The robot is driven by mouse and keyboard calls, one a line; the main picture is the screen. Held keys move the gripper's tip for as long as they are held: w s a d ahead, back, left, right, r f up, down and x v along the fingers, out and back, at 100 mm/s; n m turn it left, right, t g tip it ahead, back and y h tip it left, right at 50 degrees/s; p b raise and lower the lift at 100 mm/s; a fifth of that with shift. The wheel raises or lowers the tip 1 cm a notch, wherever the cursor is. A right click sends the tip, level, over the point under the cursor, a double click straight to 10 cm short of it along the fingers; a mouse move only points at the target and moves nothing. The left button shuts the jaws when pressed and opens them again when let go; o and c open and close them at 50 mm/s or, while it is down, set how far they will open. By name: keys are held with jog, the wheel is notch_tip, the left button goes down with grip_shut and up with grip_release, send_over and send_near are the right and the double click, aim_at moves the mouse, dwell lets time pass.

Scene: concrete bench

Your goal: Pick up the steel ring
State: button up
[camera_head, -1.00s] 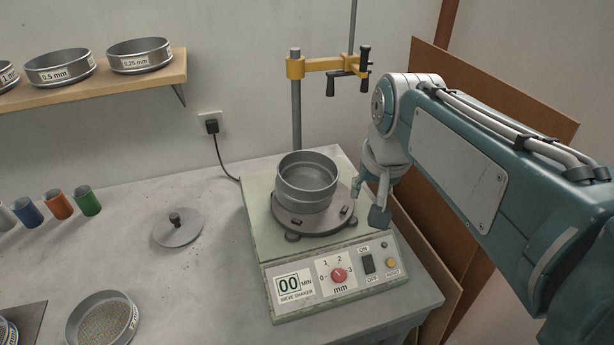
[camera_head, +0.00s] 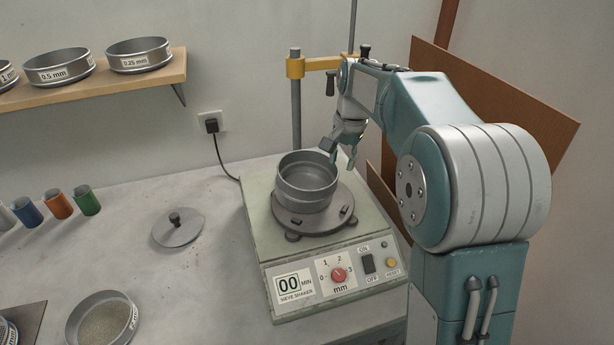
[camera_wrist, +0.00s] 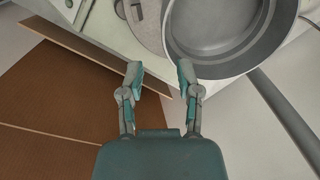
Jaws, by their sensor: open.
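The steel ring (camera_head: 306,194), a round grey metal vessel with a tall wall, sits upright on the round plate of the sieve shaker (camera_head: 255,225). It also shows in the wrist view at the upper right (camera_wrist: 228,67), cut off by the top edge. I see into it, and its inside looks empty. My gripper (camera_head: 338,155) is open and empty. In the head view it is just behind and to the right of the ring's rim. In the wrist view my fingertips (camera_wrist: 159,73) are apart, with the right one close to the rim. I cannot tell whether they touch.
A yellow clamp (camera_head: 297,67) on a post stands behind the shaker, near my arm. Brown boards (camera_head: 480,95) lean at the right. A lid (camera_head: 178,227), a sieve of grains (camera_head: 104,320) and coloured cups (camera_head: 58,204) are on the bench (camera_head: 120,255). A shelf (camera_head: 110,93) holds several sieves.

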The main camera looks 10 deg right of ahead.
aim_at(333, 183)
jog(key=shift+w+a+f, duration=0.1)
jog(key=shift+a+f, duration=0.15)
jog(key=shift+f, duration=1)
jog(key=shift+w+a+f, duration=0.1)
jog(key=shift+a+f, duration=0.2)
jog(key=shift+f, duration=0.9)
jog(key=shift+a+f, duration=0.25)
jog(key=shift+f, duration=1)
grip_shut()
